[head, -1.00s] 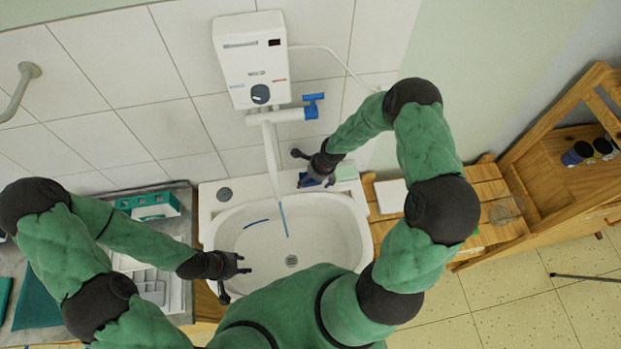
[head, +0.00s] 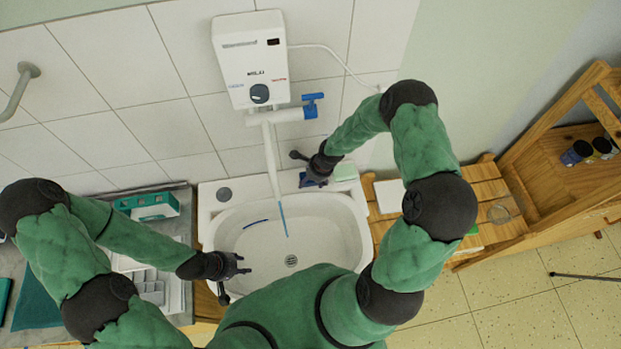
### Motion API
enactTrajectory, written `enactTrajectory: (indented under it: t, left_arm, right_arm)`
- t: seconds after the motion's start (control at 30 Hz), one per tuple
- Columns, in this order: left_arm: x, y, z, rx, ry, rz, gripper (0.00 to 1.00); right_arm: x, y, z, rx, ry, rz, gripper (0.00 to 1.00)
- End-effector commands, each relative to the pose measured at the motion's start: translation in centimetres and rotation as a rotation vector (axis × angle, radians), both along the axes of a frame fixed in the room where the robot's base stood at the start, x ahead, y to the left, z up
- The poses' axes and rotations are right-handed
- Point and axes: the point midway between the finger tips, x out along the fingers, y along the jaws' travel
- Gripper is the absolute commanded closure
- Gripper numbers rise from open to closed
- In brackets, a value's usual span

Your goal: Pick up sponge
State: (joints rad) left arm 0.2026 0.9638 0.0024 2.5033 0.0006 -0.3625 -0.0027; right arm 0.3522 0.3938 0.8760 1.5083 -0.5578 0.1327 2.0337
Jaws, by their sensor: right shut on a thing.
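The white sink (head: 345,205) stands in the middle against the tiled wall. A small blue sponge (head: 316,180) is at the back right corner of its rim, mostly covered by my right gripper (head: 303,167). That gripper is shut on the sponge; I cannot tell if the sponge touches the rim. My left gripper (head: 238,281) is open and empty over the left edge of the basin, apart from the sponge.
The water spout (head: 271,160) hangs over the basin below a white heater (head: 250,60). A grey counter with trays is left; a wooden slatted table (head: 487,189) is right.

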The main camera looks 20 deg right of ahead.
Motion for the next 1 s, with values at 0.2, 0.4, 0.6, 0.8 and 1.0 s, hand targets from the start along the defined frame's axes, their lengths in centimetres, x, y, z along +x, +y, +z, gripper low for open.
enactTrajectory:
  t: [0.2,0.4,0.6,0.8,1.0]
  left_arm:
    - [0.0,0.0,0.0,0.0,0.0,0.0,0.6]
    - [0.0,0.0,0.0,0.0,0.0,0.0,0.6]
    - [0.0,0.0,0.0,0.0,0.0,0.0,0.6]
    - [0.0,0.0,0.1,0.0,0.0,0.0,0.6]
    - [0.0,0.0,-0.2,0.0,0.0,0.0,0.6]
  right_arm:
    - [-0.1,0.0,0.7,0.0,0.001,-0.001,0.46]
    - [-0.1,0.0,3.5,0.0,-0.001,-0.001,0.46]
    - [-2.5,0.2,6.2,-0.001,-0.002,0.0,0.46]
    - [-5.1,0.5,9.3,-0.001,-0.002,0.0,0.46]
    - [-8.5,0.7,10.6,-0.001,0.0,-0.001,0.46]
